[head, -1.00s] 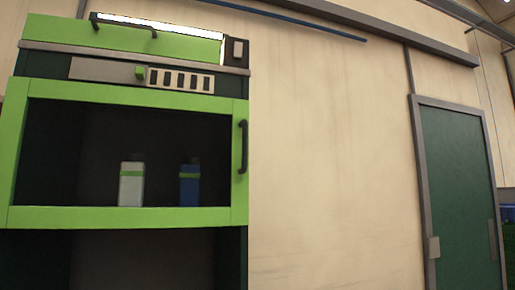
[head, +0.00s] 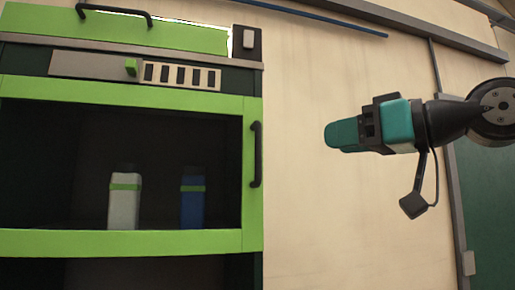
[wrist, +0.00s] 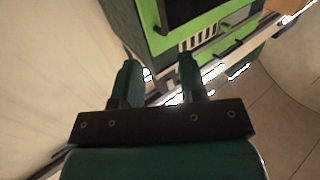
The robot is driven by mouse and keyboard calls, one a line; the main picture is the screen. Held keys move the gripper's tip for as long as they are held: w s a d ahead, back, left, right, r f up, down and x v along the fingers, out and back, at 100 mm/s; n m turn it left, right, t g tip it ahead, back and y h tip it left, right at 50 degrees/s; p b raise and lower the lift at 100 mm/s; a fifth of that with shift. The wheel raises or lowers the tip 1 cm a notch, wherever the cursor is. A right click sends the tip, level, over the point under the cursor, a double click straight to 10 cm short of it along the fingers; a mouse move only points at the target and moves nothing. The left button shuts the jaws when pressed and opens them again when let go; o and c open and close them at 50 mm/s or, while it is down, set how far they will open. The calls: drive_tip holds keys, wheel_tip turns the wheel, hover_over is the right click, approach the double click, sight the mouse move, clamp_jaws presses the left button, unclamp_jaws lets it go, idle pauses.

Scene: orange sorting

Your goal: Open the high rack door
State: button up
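The rack door (head: 252,205) is a bright green frame around a dark pane or opening, on the front of a dark cabinet. It looks shut, flush with the cabinet. Its black upright handle (head: 256,153) is on the right side of the frame. My gripper (head: 335,135) is to the right of the handle in the head view, apart from it, pointing left. In the wrist view my gripper (wrist: 159,62) has its two teal fingers spread with nothing between them. The green rack front (wrist: 190,38) shows beyond the fingertips, tilted.
A white bottle (head: 124,203) and a blue bottle (head: 192,205) stand behind the door frame. Above are a slotted control panel (head: 130,70) and a green flap (head: 160,32) with a black handle. A pale wall (head: 320,220) lies to the right.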

drive_tip(key=p, duration=0.8)
approach(258, 175)
drive_tip(key=w+a+r, duration=0.5)
drive_tip(key=w+a, duration=0.1)
drive_tip(key=a, duration=0.1)
drive_tip(key=shift+w+a+f, duration=0.2)
drive_tip(key=shift+w+a, duration=0.15)
drive_tip(key=shift+w, duration=0.2)
clamp_jaws()
